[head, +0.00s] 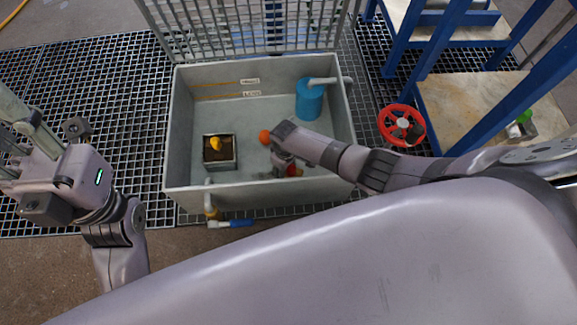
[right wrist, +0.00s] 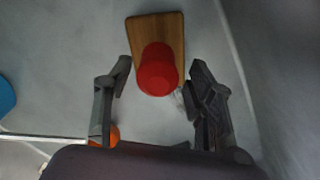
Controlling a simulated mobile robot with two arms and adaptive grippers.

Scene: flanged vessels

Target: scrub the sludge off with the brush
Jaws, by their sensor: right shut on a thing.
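The brush shows in the right wrist view as a wooden block (right wrist: 140,30) with a red knob (right wrist: 157,70). My right gripper (right wrist: 160,82) has a finger on either side of the red knob and is shut on the brush. In the head view the right gripper (head: 284,163) is inside the grey tank (head: 177,125), with a bit of the red knob (head: 293,171) showing low by the near wall. I cannot make out sludge clearly; the tank floor under the gripper is partly hidden. My left gripper (head: 14,125) is outside the tank at the far left, its fingertips cut off by the picture edge.
The tank also holds a dark square box (head: 220,165) with brown contents and a yellow lump (head: 216,143), an orange ball (head: 265,136) and a blue cylinder (head: 309,100) with a pale pipe. A red handwheel (head: 401,126) and blue frame (head: 430,60) stand right of it.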

